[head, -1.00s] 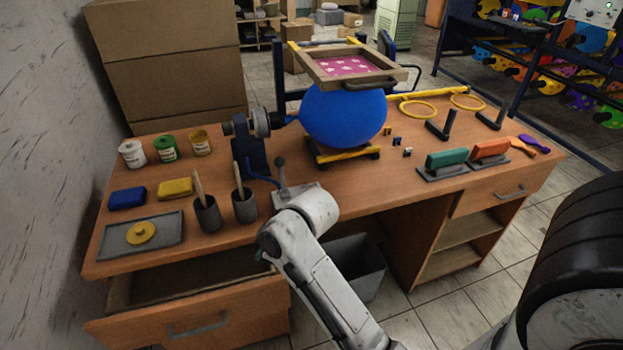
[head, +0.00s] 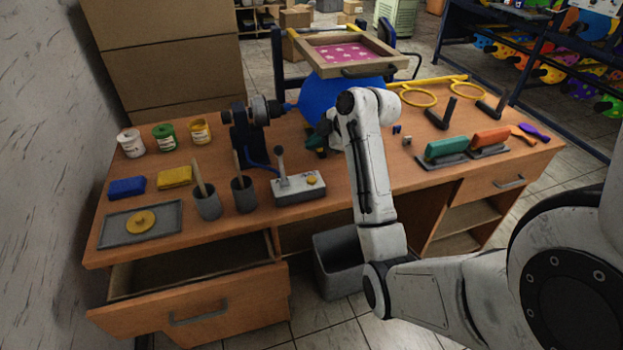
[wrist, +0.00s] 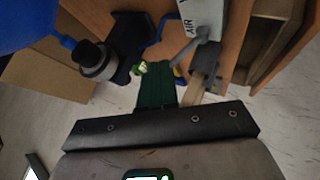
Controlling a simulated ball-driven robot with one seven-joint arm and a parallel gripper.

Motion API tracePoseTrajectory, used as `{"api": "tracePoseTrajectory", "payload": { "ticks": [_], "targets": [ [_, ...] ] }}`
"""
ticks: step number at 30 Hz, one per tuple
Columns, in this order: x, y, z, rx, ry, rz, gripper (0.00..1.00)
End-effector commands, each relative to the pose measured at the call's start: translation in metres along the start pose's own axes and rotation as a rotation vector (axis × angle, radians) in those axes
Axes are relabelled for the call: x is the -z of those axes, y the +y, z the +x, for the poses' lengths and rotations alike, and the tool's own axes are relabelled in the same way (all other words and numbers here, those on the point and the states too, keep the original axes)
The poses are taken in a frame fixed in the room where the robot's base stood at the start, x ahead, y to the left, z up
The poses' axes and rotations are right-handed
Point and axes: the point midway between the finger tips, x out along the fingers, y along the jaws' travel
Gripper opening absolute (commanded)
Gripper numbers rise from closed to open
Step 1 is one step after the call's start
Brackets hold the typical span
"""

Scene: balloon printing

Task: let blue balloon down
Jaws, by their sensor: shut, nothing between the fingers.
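The blue balloon (head: 322,92) sits inflated on the desk under a wooden-framed screen (head: 312,62). My arm hides its lower right part. Its neck runs left to the dark nozzle stand (head: 248,130). The wrist view shows the balloon (wrist: 25,22) at the top left and the nozzle (wrist: 95,60) beside it. My gripper (head: 314,142) is shut and empty, in front of the balloon and above the box's far side.
Two brush cups (head: 207,205) stand left of the air box. Paint cans (head: 165,137), sponges (head: 126,187) and a tray (head: 112,230) are further left. Stamps (head: 446,150) and yellow rings (head: 418,97) are at right. An open drawer (head: 190,300) and a grey bin (head: 340,275) are below.

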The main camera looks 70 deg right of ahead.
Motion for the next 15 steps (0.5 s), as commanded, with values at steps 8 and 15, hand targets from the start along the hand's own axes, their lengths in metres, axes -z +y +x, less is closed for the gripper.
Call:
{"api": "tracePoseTrajectory", "payload": {
  "ticks": [8, 15],
  "targets": [
    [-0.001, -0.002, 0.002, 0.001, 0.000, 0.002, 0.00],
    [-0.009, -0.011, 0.013, 0.002, -0.001, 0.002, 0.00]
  ]
}}
